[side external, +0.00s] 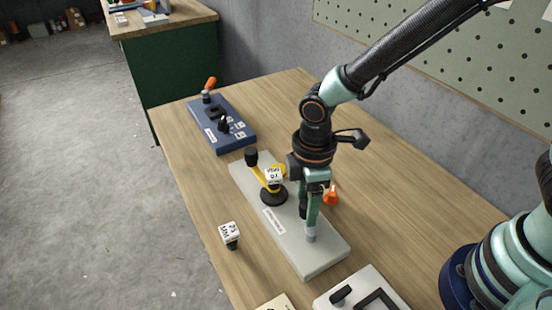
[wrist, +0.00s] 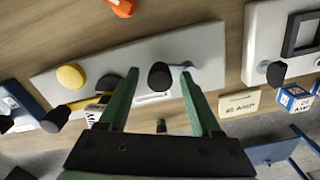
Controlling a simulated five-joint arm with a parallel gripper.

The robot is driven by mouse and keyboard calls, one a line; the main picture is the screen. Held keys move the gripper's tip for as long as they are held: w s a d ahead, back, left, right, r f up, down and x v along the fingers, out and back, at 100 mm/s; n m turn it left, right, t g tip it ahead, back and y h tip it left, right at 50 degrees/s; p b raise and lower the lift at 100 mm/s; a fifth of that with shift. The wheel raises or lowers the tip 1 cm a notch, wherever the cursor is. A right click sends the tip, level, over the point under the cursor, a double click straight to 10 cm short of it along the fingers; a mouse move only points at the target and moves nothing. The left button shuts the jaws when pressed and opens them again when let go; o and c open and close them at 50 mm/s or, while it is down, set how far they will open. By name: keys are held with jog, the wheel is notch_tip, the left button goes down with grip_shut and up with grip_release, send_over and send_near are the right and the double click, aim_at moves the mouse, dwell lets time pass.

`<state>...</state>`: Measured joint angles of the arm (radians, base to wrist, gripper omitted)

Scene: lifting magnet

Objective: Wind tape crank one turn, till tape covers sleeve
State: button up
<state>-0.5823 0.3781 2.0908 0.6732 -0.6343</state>
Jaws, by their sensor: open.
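A pale grey board (side external: 325,262) lies on the bench; it also shows in the wrist view (wrist: 215,50). In the wrist view a black knob (wrist: 160,76) on a short grey arm sits near a grey post (wrist: 187,72), apparently a crank. My gripper (wrist: 160,72) is open, with its green fingertips on either side of this knob in the picture. I cannot tell if they touch it. In the side view my gripper (side external: 312,225) points down over the board. A yellow arm (side external: 262,175) with a black knob (side external: 251,157) stands farther along. I cannot pick out tape or sleeve.
A blue board with an orange-handled lever (side external: 209,84) lies beyond. An orange piece (side external: 331,195) lies beside the grey board. Another pale panel (side external: 345,293) is at the near end. Bare wood shows right of the boards.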

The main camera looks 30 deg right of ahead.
jog(key=shift+f, duration=0.35)
grip_shut()
jog(key=m, duration=0.2)
jog(key=d+m, duration=0.1)
jog(key=s+m, duration=0.1)
jog(key=m, duration=0.1)
jog(key=shift+d+m, duration=0.3)
jog(key=m, duration=0.1)
jog(key=s+m, duration=0.1)
jog(key=m, duration=0.1)
jog(key=d+m, duration=0.1)
jog(key=m, duration=0.1)
jog(key=shift+s, duration=0.4)
jog(key=m, duration=0.2)
jog(key=s+m, duration=0.1)
jog(key=m, duration=0.1)
jog(key=s+m, duration=0.1)
jog(key=shift+m, duration=0.4)
jog(key=m, duration=0.1)
jog(key=s+m, duration=0.1)
jog(key=m, duration=0.3)
jog(key=shift+s+a, duration=0.35)
jog(key=shift+a, duration=0.05)
